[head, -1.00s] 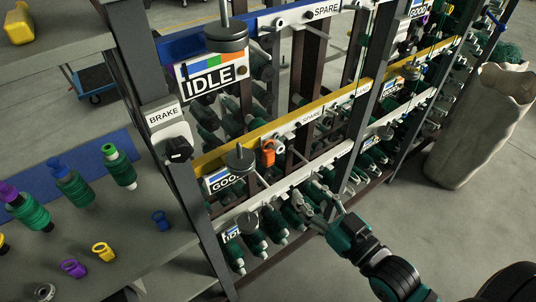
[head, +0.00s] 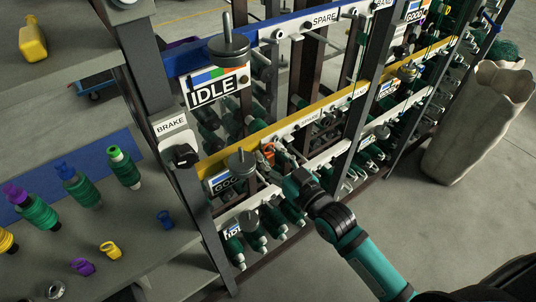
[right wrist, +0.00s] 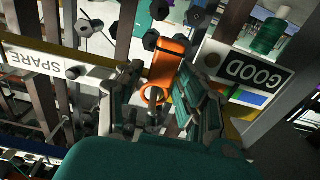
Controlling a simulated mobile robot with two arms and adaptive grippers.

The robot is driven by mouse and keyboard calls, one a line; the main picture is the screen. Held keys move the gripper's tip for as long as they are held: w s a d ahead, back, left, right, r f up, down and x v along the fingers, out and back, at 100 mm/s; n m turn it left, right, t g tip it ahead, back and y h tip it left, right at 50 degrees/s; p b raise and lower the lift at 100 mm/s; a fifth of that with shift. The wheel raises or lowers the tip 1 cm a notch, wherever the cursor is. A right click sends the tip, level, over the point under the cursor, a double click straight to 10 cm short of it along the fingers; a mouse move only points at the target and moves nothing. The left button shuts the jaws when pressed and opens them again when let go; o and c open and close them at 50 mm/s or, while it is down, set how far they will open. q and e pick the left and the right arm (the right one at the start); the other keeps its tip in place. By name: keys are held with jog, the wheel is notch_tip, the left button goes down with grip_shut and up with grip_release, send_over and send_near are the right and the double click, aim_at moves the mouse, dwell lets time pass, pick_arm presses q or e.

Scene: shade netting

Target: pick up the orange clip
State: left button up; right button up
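The orange clip (head: 268,151) hangs on the yellow rail of the rack, partly hidden by my right gripper (head: 277,164). In the right wrist view the clip (right wrist: 168,62) has an orange body with a dark band and a ring at its lower end. My right gripper (right wrist: 156,105) is open there, with one finger on each side of the ring. I cannot tell whether either finger touches it. My left gripper is not in view.
The yellow rail (head: 286,127) carries SPARE and GOOD labels and pegs close to the clip. A dark weight (head: 241,162) stands left of it. Rack posts and green spools crowd around. The grey shelf (head: 120,215) at left holds spools and small clips.

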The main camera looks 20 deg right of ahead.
jog(key=shift+c, duration=0.8)
jog(key=c, duration=0.6)
jog(key=shift+r+b, duration=0.15)
jog(key=shift+b, duration=0.15)
jog(key=shift+r+b+v, duration=0.25)
jog(key=shift+v, duration=2.75)
jog(key=shift+r+b+v, duration=0.25)
jog(key=shift+v, duration=2.8)
jog(key=shift+r+b+v, duration=0.25)
jog(key=shift+r+v, duration=0.05)
jog(key=shift+v, duration=2.7)
